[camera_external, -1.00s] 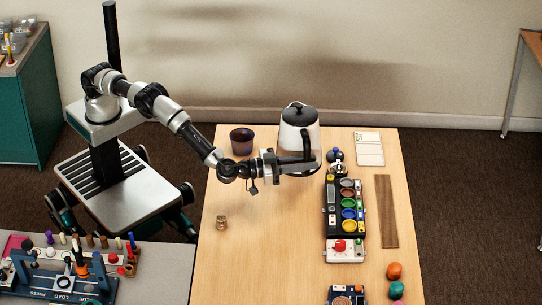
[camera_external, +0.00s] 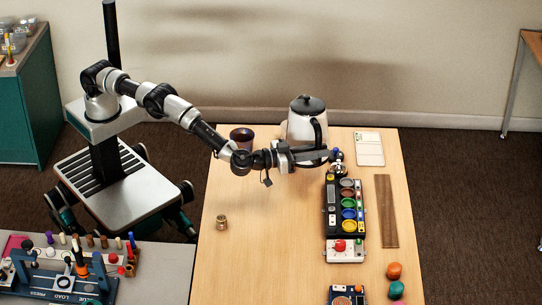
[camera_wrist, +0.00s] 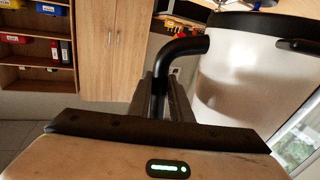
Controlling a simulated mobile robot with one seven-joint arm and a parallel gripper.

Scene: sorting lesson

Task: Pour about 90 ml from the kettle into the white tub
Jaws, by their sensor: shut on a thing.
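The kettle (camera_external: 298,127) has a pale body, black lid and black handle. It stands at the back of the wooden table in the external view and looks about upright, apparently a little above the tabletop. My gripper (camera_external: 320,155) is shut on its handle from the front. In the wrist view, the black handle (camera_wrist: 185,47) runs down between the fingers of my gripper (camera_wrist: 162,92), and the pale kettle body (camera_wrist: 250,80) is at right. I cannot make out a white tub in either view; the kettle and arm hide part of the table.
A dark purple cup (camera_external: 241,136) stands left of the kettle, close to my arm. A black paint tray (camera_external: 328,215) and a wooden strip (camera_external: 386,211) lie at right. A small brass thing (camera_external: 221,222) is at left. The table's front middle (camera_external: 270,250) is clear.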

